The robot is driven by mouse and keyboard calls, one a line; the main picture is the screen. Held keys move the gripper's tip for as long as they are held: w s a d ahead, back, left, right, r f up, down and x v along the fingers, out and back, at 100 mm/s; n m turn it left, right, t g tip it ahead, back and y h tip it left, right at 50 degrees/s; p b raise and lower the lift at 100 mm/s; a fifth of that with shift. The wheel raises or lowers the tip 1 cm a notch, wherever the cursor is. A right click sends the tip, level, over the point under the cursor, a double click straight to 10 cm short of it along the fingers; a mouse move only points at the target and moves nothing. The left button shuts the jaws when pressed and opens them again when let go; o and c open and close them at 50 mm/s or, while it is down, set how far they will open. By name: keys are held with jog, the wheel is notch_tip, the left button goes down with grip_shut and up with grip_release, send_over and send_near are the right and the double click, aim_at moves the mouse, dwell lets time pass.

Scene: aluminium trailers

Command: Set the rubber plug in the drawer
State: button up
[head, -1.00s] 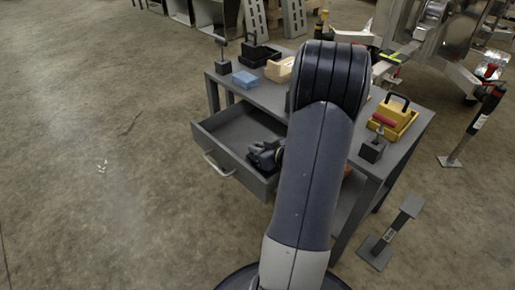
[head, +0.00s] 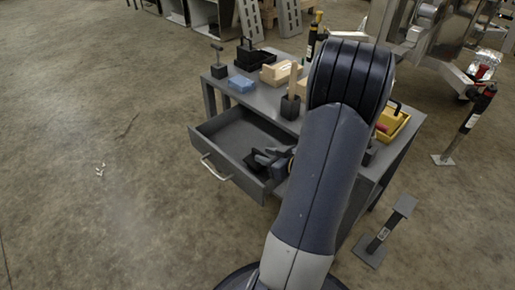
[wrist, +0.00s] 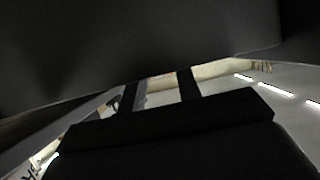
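The grey drawer (head: 206,143) is pulled out from the left side of a grey workbench, with its handle facing left. My gripper (head: 258,158) is low at the near right end of the drawer. Its two dark fingers point left and look spread. In the wrist view, my gripper (wrist: 160,91) shows two dark fingers apart, with pale background between them and nothing held. I cannot make out the rubber plug for certain; dark shapes by the fingers are too small to tell from the gripper. The visible drawer floor to the left looks bare.
A dark surface fills the top of the wrist view.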

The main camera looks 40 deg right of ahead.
jog(key=shift+p+v, duration=0.8)
jog(key=shift+v, duration=2)
